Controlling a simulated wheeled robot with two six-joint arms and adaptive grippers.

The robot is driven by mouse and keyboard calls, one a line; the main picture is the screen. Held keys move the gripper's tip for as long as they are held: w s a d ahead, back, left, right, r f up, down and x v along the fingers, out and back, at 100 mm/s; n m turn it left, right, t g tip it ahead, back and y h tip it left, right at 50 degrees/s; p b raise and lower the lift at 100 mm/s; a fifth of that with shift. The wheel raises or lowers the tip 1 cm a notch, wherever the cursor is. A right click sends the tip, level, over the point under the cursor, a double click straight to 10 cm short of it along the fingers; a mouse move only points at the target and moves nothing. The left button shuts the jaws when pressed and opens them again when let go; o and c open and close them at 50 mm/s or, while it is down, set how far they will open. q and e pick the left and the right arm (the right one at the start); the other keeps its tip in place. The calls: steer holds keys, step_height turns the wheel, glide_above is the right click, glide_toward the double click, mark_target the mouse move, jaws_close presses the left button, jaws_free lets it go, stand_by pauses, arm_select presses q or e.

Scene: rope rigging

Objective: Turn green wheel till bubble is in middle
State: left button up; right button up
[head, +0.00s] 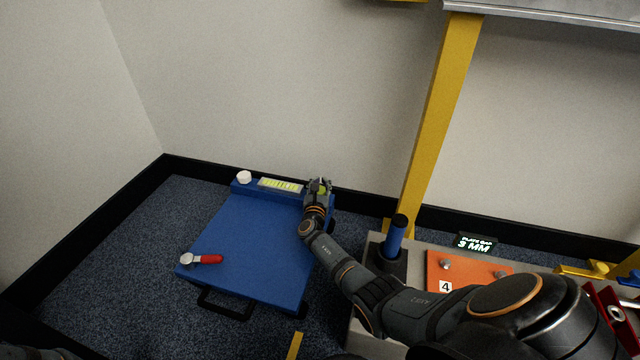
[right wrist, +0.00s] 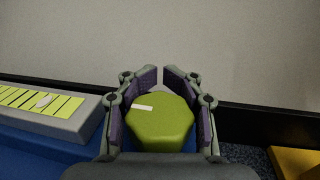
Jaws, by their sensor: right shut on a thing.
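The green wheel (right wrist: 160,122) is a rounded, many-sided knob with a white mark on its upper left. It stands at the back right corner of a blue table (head: 245,245). My right gripper (head: 319,186) is shut on it, with a finger on each side in the right wrist view. The level vial (head: 280,185) is a yellow-green strip with black lines, left of the wheel. In the right wrist view its pale bubble (right wrist: 43,100) shows, but the vial's left end is cut off, so I cannot tell whether it is centred. My left gripper is out of view.
A white knob (head: 244,176) is at the table's back left. A red-handled lever (head: 206,259) is at its front left. Right of the table stand a yellow post (head: 437,120), a blue handle (head: 395,236) and an orange plate (head: 460,272). A wall is close behind.

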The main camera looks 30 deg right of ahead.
steer(key=shift+s+a+f+m+g+h+b, duration=0.1)
steer(key=shift+f+m+g+h+b, duration=0.05)
steer(key=shift+m+g+h+b, duration=0.3)
jaws_close()
steer(key=m+g+h+b, duration=0.2)
steer(key=g+b, duration=0.1)
steer(key=s+m+g+h+b, duration=0.1)
steer(key=shift+d+f+m+g+h, duration=0.1)
steer(key=shift+d+m+g+h, duration=0.15)
steer(key=shift+d+m+g, duration=0.1)
steer(key=shift+s+m+g+h+b, duration=0.25)
steer(key=shift+m+g+b, duration=0.2)
steer(key=shift+g, duration=0.25)
steer(key=shift+d+m+g+h, duration=0.1)
steer(key=shift+m+g+h, duration=0.15)
steer(key=shift+g, duration=0.05)
steer(key=o, duration=0.8)
jaws_free()
steer(key=shift+r, duration=0.2)
steer(key=shift+o, duration=1.2)
